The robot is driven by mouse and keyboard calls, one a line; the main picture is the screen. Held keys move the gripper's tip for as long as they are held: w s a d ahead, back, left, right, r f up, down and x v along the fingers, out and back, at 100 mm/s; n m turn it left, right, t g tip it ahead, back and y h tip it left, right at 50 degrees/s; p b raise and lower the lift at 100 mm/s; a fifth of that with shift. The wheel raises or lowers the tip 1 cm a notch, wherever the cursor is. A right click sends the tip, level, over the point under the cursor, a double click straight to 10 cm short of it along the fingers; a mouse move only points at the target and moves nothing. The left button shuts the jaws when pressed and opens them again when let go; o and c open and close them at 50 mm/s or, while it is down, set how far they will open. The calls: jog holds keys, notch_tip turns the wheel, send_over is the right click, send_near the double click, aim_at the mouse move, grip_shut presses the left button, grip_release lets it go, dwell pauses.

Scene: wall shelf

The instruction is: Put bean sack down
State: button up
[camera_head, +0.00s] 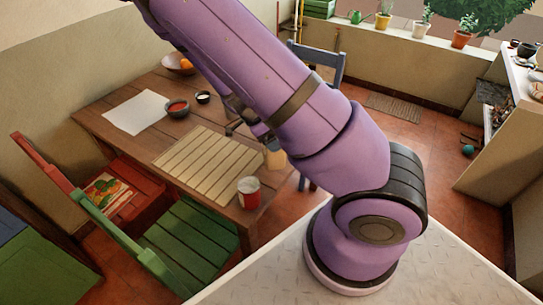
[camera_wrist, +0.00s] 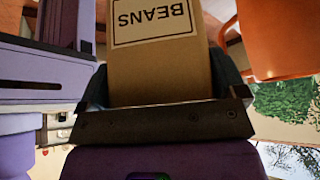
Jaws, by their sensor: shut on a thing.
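The wooden table (camera_head: 92,118) bears a slatted mat (camera_head: 205,165), white paper (camera_head: 136,111), bowls and a red-and-white cup (camera_head: 248,193). Green (camera_head: 190,240) and red chairs (camera_head: 125,205) stand at its near side. An orange thing (camera_wrist: 280,40) is close right of the sack in the wrist view.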

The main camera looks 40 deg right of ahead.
aim_at(277, 161)
jog(key=shift+f, duration=3.15)
jog(key=o, duration=1.2)
jog(key=shift+o, duration=0.2)
